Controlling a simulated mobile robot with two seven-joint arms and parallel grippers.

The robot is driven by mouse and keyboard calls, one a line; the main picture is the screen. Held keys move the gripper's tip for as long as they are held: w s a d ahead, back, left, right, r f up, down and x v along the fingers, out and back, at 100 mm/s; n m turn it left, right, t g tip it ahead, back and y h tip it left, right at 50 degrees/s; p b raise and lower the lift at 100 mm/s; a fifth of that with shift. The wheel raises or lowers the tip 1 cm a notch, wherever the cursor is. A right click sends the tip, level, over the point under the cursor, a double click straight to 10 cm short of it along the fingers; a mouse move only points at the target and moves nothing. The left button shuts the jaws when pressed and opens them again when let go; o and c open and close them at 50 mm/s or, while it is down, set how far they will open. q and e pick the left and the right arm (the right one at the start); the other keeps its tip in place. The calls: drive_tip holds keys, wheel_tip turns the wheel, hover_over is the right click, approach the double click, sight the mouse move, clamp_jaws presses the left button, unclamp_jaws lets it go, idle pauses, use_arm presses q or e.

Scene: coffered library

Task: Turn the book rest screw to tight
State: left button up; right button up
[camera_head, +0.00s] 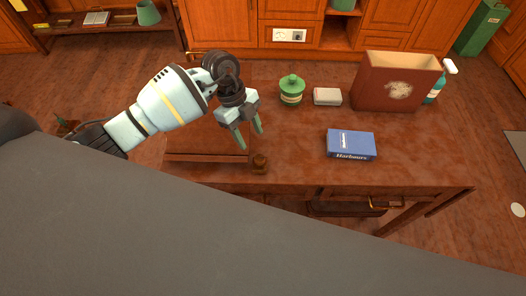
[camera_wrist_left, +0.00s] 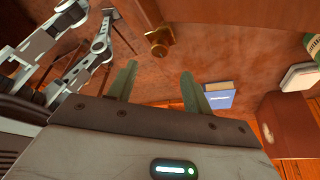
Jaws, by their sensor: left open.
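The book rest (camera_head: 190,157) is a flat brown wooden piece at the left of the table, partly hidden behind my left arm and gripper. Its screw (camera_head: 260,163) is a small brass-brown knob at its right front corner, close to the table's front edge. The screw also shows at the top middle of the left wrist view (camera_wrist_left: 158,42). My left gripper (camera_head: 250,138) is open and empty, its two green fingers pointing down, above and a little behind the screw. The fingers (camera_wrist_left: 158,70) are apart from the screw. My right gripper is not in view.
A blue book (camera_head: 350,143) lies right of the screw. Behind stand a green jar (camera_head: 291,92), a small pale-topped box (camera_head: 327,96), a large brown box (camera_head: 390,88) and a teal bottle (camera_head: 437,90). The tabletop (camera_head: 300,155) between screw and blue book is clear.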

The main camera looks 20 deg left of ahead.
sight(260, 157)
use_arm(q)
drive_tip(key=x, duration=0.6)
drive_tip(key=shift+s+d+f, duration=0.1)
drive_tip(key=shift+d+f, duration=0.05)
drive_tip(key=shift+f, duration=0.1)
drive_tip(key=shift+d+f+b, duration=0.25)
drive_tip(key=shift+f+b, duration=0.05)
drive_tip(key=shift+f, duration=0.25)
drive_tip(key=shift+c, duration=0.4)
drive_tip(key=c, duration=0.9)
